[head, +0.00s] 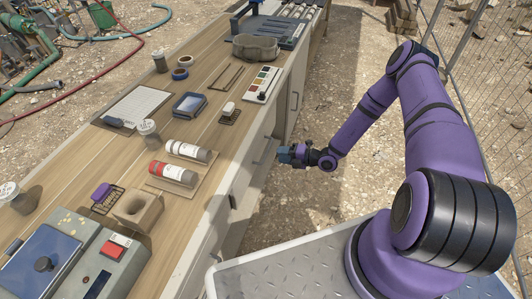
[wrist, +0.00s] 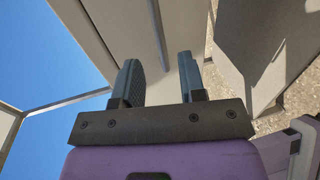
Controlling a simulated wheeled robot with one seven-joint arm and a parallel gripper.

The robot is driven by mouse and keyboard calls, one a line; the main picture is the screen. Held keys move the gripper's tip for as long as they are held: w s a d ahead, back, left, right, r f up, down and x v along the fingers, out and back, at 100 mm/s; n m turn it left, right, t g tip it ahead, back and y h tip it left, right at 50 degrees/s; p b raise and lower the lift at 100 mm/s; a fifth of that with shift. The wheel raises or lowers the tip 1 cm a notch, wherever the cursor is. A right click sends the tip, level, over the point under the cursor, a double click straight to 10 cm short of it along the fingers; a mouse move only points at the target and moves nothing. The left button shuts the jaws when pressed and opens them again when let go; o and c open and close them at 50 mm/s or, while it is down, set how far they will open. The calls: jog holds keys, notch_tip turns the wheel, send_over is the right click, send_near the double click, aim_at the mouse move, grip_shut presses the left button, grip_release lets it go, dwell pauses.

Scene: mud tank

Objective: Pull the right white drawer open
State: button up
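The white drawer fronts (head: 243,182) line the right side of the wooden workbench in the head view, with slim grey bar handles. My gripper (head: 282,154) is beside these fronts, at the height of the drawers, with its fingers pointing at them. In the wrist view, my gripper (wrist: 160,66) is open, its two dark blue-grey fingers apart. Pale panels (wrist: 185,25) fill the view beyond the fingers, and a thin dark bar or edge runs between them. I cannot tell whether it is a handle or whether the fingers touch it. No drawer is visibly pulled out.
Open gravel (head: 325,105) lies right of the bench. A wire fence (head: 490,90) stands farther right.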

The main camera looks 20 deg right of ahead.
aim_at(266, 153)
jog(key=x, duration=0.7)
jog(key=shift+w, duration=0.1)
jog(key=shift+a, duration=0.1)
grip_shut()
